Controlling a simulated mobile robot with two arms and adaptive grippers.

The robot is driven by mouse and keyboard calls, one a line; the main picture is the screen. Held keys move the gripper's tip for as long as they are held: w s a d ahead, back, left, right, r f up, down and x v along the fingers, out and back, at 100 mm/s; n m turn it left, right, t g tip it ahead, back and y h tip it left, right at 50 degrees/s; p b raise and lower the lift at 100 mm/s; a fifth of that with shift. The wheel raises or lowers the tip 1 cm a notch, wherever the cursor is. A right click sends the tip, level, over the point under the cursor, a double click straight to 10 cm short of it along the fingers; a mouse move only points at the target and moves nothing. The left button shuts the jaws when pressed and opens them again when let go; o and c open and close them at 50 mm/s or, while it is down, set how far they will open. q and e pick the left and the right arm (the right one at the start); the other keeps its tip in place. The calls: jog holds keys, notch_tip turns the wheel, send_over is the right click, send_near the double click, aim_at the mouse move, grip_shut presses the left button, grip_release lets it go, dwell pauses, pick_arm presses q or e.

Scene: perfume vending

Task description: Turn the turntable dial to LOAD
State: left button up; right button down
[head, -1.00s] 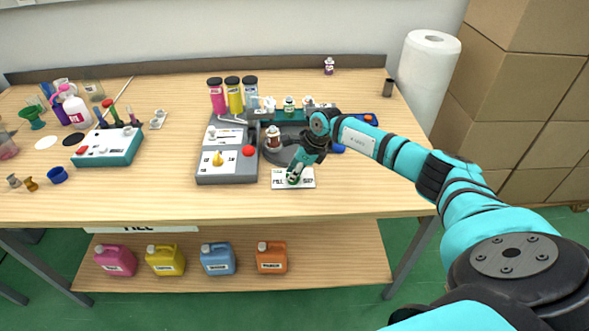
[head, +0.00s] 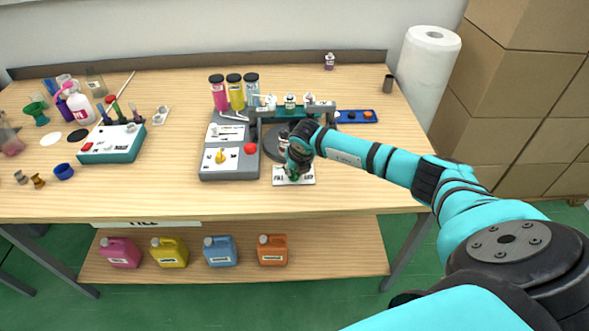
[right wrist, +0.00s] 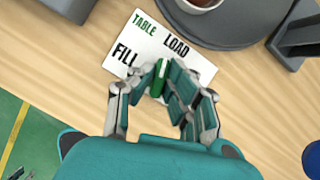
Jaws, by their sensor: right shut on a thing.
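The turntable dial is a green knob (right wrist: 160,80) on a white plate (right wrist: 146,48) marked TABLE, FILL and LOAD. The plate (head: 308,180) lies at the front of the dark round turntable (head: 270,150). My right gripper (head: 293,172) is over the plate, pointing down. In the right wrist view my right gripper (right wrist: 164,72) is shut on the knob, one finger on each side. The knob stands between the FILL and LOAD words, and its lower part is hidden by the fingers. I cannot tell exactly which mark it points to. My left gripper is not in view.
The grey control box (head: 232,160) with a yellow knob and a red button (head: 250,148) stands close left of the plate. A bottle on the turntable is partly hidden by my gripper. A blue tray (head: 350,117) lies behind my forearm. The table front is clear.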

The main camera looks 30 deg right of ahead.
jog(key=shift+a+m+h+b, duration=0.1)
jog(key=shift+m+h+b, duration=0.5)
jog(key=shift+m, duration=1.1)
jog(key=c, duration=1.3)
grip_release()
jog(key=shift+c, duration=0.2)
jog(key=v, duration=1.2)
jog(key=shift+w, duration=0.2)
jog(key=shift+a, duration=0.15)
